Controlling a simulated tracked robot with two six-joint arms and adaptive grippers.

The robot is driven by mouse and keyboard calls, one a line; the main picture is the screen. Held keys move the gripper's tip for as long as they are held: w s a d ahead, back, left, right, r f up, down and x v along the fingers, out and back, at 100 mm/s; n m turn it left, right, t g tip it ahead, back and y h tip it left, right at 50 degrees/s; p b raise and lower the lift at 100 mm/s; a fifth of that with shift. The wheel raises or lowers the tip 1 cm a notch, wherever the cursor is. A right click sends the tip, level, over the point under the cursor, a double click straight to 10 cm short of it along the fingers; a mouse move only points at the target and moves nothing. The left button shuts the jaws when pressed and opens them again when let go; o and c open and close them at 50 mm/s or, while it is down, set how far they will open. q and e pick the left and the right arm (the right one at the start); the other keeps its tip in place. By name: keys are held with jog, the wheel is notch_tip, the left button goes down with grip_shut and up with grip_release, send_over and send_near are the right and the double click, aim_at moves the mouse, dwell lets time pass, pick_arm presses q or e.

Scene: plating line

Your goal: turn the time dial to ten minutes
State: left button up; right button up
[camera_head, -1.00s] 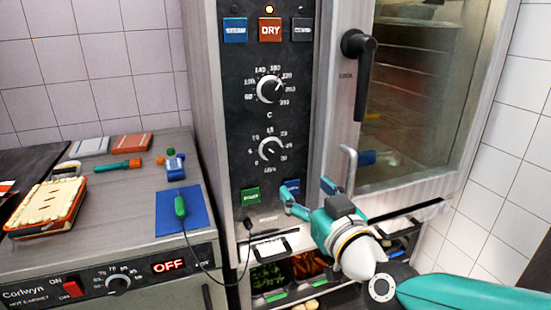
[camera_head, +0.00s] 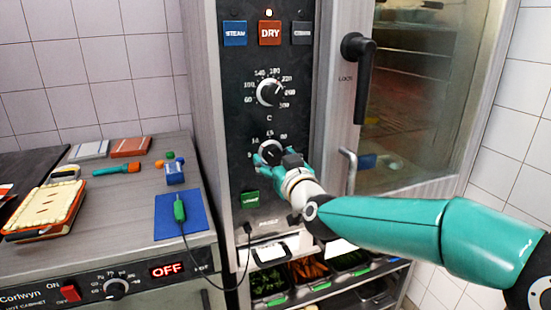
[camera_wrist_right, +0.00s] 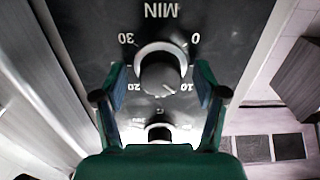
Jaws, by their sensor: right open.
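The time dial (camera_head: 271,149) is the lower round knob on the dark oven panel, partly covered by my gripper in the head view. In the right wrist view the time dial (camera_wrist_right: 160,69) appears upside down, with the 0, 10, 20 and 30 marks around it; its pointer seems to lie near the 10, though I cannot read it exactly. My right gripper (camera_head: 270,158) is open in front of it. In the wrist view the fingers of my right gripper (camera_wrist_right: 160,80) stand on either side of the knob; contact cannot be told. My left gripper is out of view.
The temperature dial (camera_head: 271,93) sits above, under the blue, red and grey mode buttons. A green button (camera_head: 250,199) is below. The oven door handle (camera_head: 361,75) stands out to the right. A hot cabinet (camera_head: 182,268) with several items on top is at left.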

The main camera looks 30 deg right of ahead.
jog(key=c, duration=1.1)
jog(key=shift+m+b, duration=0.3)
jog(key=shift+b, duration=0.05)
jog(key=o, duration=1.1)
